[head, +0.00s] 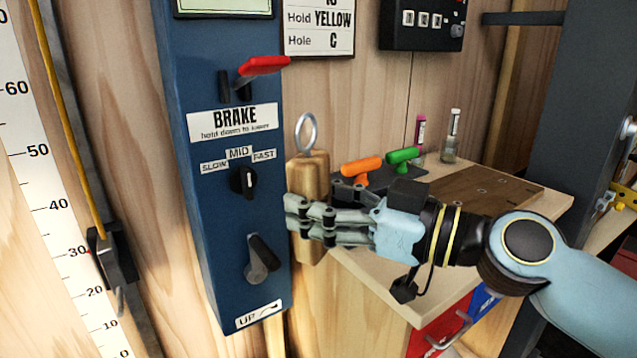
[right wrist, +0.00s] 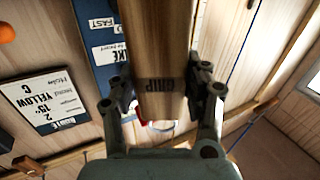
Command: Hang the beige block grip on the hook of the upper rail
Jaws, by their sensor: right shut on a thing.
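The beige block grip (head: 309,173) is a wooden block with a metal ring on top, upright in the head view. My right gripper (head: 300,222) is shut on it, with fingers around its lower half. The block is just right of the blue brake panel, at the front left of the wooden bench. In the right wrist view the block (right wrist: 157,60), marked GRIP, lies between the two fingers (right wrist: 165,95). I cannot make out the upper rail or its hook in either view. My left gripper is not in view.
The blue brake panel (head: 228,185) has a red lever (head: 263,65), a knob and a crank. The bench (head: 385,285) holds orange (head: 361,166) and green (head: 402,155) handled tools and two small bottles. A height scale (head: 45,190) is at left.

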